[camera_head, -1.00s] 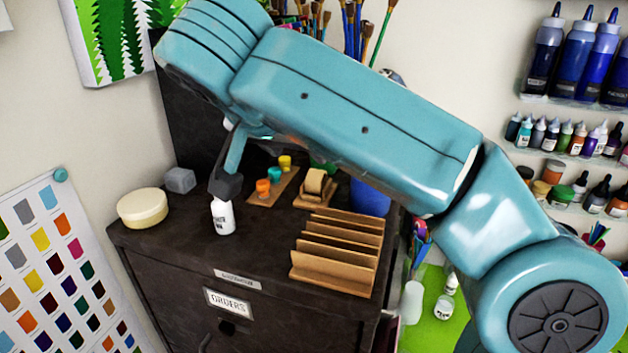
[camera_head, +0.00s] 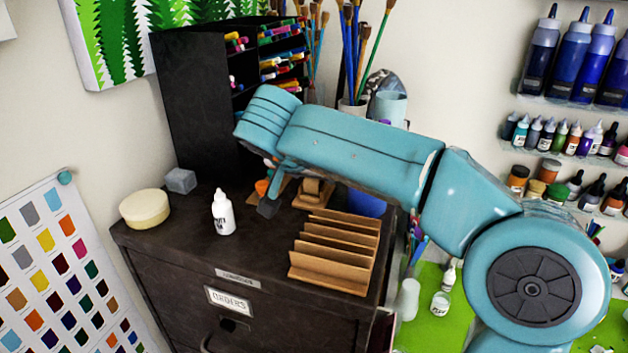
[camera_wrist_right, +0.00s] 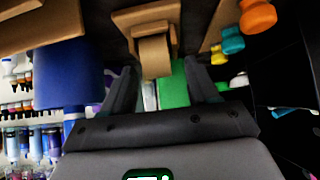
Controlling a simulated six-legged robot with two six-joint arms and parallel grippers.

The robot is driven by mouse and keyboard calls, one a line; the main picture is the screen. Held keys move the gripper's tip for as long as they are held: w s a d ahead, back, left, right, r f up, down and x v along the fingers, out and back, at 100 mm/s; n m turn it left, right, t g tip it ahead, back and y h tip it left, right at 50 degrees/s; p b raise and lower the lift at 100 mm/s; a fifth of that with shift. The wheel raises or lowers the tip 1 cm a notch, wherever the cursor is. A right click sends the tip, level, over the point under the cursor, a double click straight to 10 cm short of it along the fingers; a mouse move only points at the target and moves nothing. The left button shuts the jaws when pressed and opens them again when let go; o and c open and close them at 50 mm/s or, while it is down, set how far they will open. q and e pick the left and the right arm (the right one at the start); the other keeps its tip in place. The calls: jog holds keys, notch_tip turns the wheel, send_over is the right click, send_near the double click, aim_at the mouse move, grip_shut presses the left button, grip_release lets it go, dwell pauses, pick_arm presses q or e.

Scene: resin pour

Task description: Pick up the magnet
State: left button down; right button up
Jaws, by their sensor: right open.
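I cannot surely pick out the magnet. A small teal round piece (camera_head: 65,178) sits at the top corner of the colour chart and might be a magnet or a pin. My right gripper (camera_head: 268,204) hangs over the dark cabinet top, right of the white bottle. In the right wrist view my right gripper (camera_wrist_right: 162,85) is open, with its two dark fingers apart. A brown tape-dispenser-like piece (camera_wrist_right: 145,22) and a green thing (camera_wrist_right: 173,92) show beyond and between the fingers, and nothing is clearly held. My left gripper is not in view.
On the cabinet (camera_head: 170,248) stand a white bottle (camera_head: 223,213), a cream round tub (camera_head: 145,208), a grey cube (camera_head: 180,181) and a slotted wooden rack (camera_head: 335,252). A black marker rack (camera_head: 195,110) rises behind. Orange (camera_wrist_right: 258,16) and teal (camera_wrist_right: 233,40) pots lie right in the wrist view.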

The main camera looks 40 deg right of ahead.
jog(key=shift+s+a+r, duration=0.15)
jog(key=shift+s, duration=0.05)
jog(key=c, duration=0.5)
jog(key=shift+w+d, duration=0.2)
jog(key=shift+d, duration=0.05)
jog(key=c, duration=0.6)
jog(key=shift+a, duration=0.1)
